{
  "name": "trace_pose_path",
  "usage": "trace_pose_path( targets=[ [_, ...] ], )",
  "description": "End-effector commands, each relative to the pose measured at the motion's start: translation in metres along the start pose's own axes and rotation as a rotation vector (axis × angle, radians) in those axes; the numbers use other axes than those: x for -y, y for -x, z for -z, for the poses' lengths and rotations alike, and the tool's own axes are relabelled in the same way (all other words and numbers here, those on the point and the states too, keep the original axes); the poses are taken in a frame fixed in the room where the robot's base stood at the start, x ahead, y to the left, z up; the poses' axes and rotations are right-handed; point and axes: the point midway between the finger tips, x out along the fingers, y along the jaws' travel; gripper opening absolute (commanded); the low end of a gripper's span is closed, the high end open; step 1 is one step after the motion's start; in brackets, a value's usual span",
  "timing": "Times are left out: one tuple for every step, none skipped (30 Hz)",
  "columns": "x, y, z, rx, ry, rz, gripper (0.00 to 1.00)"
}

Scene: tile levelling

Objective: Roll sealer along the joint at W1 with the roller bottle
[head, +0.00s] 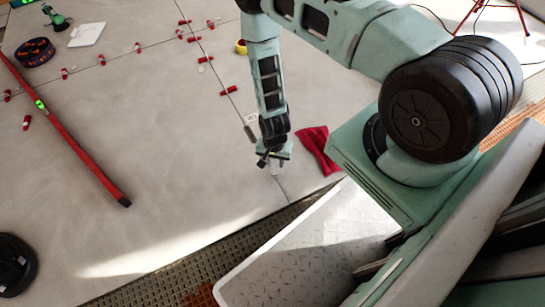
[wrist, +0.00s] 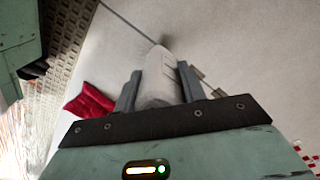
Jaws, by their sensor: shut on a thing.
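My gripper (wrist: 159,90) is shut on the pale roller bottle (wrist: 158,78), with a grey finger on each side of it. The bottle's far end points down at the tile floor, over or close to a dark joint line (wrist: 122,20). I cannot tell whether its tip touches the floor. In the head view my gripper (head: 272,160) is low over the joint, and the bottle shows only as a small pale bit below it. A small white label (head: 251,118), its text too small to read, lies beside the joint just beyond my gripper.
A red cloth (head: 318,150) lies right of my gripper. Red clips (head: 229,90) sit along the joints. A long red level (head: 75,145) lies at left. A white tray (head: 300,250) is in front, and a yellow tape roll (head: 240,46) lies farther back.

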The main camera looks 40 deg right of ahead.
Motion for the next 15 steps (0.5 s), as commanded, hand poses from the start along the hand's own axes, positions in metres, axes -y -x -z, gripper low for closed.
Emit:
trace_pose_path(
  targets=[
    [-0.0014, 0.0015, -0.0017, 0.001, 0.000, 0.000, 0.19],
    [-0.0020, 0.0017, -0.0025, 0.000, 0.000, 0.000, 0.19],
    [-0.0028, 0.0019, -0.0035, 0.000, 0.000, 0.000, 0.19],
    [-0.0034, 0.0020, -0.0041, -0.001, 0.000, 0.001, 0.19],
    [-0.0039, 0.0021, -0.0048, -0.001, 0.000, 0.001, 0.19],
    [-0.0044, 0.0021, -0.0054, -0.001, 0.000, 0.001, 0.19],
    [-0.0046, 0.0020, -0.0057, -0.001, 0.000, 0.001, 0.19],
    [-0.0047, 0.0019, -0.0059, -0.001, 0.000, 0.001, 0.19],
    [-0.0049, 0.0018, -0.0062, -0.001, 0.000, 0.002, 0.19],
    [-0.0050, 0.0017, -0.0064, -0.001, 0.000, 0.002, 0.19],
    [-0.0053, 0.0017, -0.0067, -0.001, 0.000, 0.002, 0.19],
    [-0.0057, 0.0016, -0.0073, -0.001, 0.000, 0.001, 0.19],
    [-0.0062, 0.0016, -0.0079, -0.001, 0.000, 0.001, 0.19],
    [-0.0068, 0.0015, -0.0087, -0.001, 0.000, 0.001, 0.19],
    [-0.0076, 0.0015, -0.0098, -0.001, 0.000, 0.001, 0.19]
  ],
)
